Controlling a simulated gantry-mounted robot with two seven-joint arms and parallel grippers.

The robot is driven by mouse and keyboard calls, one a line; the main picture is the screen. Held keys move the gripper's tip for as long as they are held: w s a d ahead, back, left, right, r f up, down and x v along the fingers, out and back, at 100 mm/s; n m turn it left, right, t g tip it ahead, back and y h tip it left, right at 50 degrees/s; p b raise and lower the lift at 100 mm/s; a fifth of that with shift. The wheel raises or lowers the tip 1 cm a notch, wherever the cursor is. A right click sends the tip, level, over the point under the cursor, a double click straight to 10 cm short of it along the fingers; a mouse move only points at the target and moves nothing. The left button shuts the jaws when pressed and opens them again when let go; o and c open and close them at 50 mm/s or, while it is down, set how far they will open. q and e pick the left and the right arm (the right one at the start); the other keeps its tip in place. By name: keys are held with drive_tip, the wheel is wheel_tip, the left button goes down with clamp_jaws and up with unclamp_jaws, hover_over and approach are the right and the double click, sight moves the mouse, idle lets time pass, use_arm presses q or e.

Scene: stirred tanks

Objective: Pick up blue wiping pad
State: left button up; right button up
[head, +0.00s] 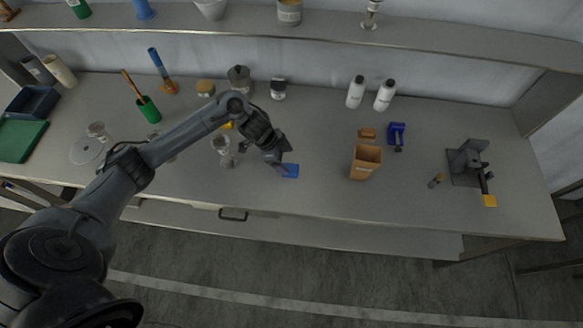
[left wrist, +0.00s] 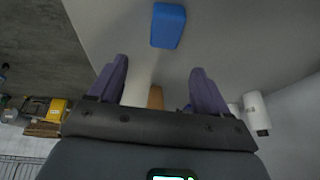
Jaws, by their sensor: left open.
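The blue wiping pad (head: 290,170) lies flat on the grey workbench (head: 330,195), close to its front edge. In the left wrist view the blue pad (left wrist: 168,26) shows at the top centre, beyond the fingertips. I cannot tell whether a finger touches the pad. My right gripper is not in view.
An orange-brown open box (head: 366,163) stands right of the pad. Two white bottles (head: 356,92) stand at the back. A clear glass vessel (head: 224,152) is left of my gripper. A dark clamp-like device (head: 468,162) sits at the right. The bench between pad and box is clear.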

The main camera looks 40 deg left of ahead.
sight(289, 168)
use_arm(q)
drive_tip(key=f, duration=0.1)
drive_tip(key=a+f, duration=0.1)
drive_tip(key=f, duration=0.1)
drive_tip(key=shift+w+a+n+g, duration=0.25)
drive_tip(key=shift+w+n+g, duration=0.05)
drive_tip(key=shift+g, duration=0.1)
drive_tip(key=shift+x, duration=3.05)
drive_tip(key=shift+s+a, duration=0.1)
drive_tip(key=c, duration=1)
drive_tip(key=shift+c, duration=0.2)
drive_tip(key=shift+r, duration=0.1)
